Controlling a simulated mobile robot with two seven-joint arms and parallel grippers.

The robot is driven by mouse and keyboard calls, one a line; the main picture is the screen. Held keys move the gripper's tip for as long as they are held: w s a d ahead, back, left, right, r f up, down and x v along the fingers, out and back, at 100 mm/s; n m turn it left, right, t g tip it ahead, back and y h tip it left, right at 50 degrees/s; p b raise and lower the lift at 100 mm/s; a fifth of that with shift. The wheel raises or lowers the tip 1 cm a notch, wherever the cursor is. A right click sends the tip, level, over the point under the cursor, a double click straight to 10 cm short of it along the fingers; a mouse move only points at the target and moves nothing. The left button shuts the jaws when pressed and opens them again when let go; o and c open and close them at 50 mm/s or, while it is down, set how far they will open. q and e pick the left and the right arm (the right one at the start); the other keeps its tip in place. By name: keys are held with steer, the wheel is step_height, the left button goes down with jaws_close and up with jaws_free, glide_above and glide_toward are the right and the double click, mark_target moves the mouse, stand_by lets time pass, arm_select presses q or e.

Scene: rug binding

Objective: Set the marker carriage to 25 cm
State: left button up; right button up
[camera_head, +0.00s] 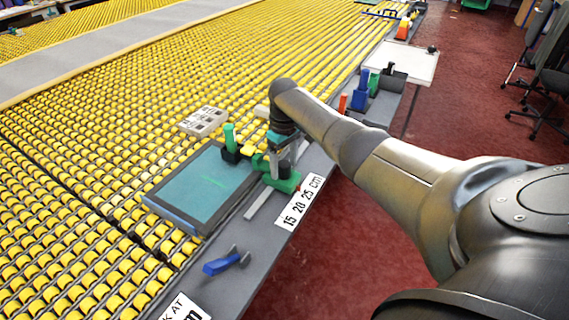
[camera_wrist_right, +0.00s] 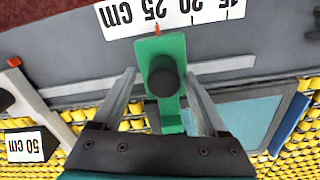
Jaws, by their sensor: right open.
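The green marker carriage (camera_head: 287,183) sits on the pale rail (camera_head: 258,203) at the table edge. In the right wrist view the carriage (camera_wrist_right: 172,108) carries a round dark knob (camera_wrist_right: 163,76). Its small red pointer (camera_wrist_right: 157,29) lies at or very near the 25 mark of the white scale (camera_wrist_right: 207,12); the scale also shows in the head view (camera_head: 301,201). My right gripper (camera_wrist_right: 160,73) is open, with one finger on each side of the knob and visible gaps. In the head view my right gripper (camera_head: 284,152) is above the carriage, partly hidden. My left gripper is not in view.
A teal panel with a dark frame (camera_head: 205,187) lies left of the rail. A blue clamp (camera_head: 222,263) is on the near grey edge. A white block (camera_head: 203,121) rests on the yellow rollers. Blue and green items (camera_head: 361,90) stand farther along the edge.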

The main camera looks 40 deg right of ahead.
step_height(320, 180, up, 15)
steer(key=p, duration=0.3)
steer(key=shift+f, duration=0.1)
stand_by(0.4)
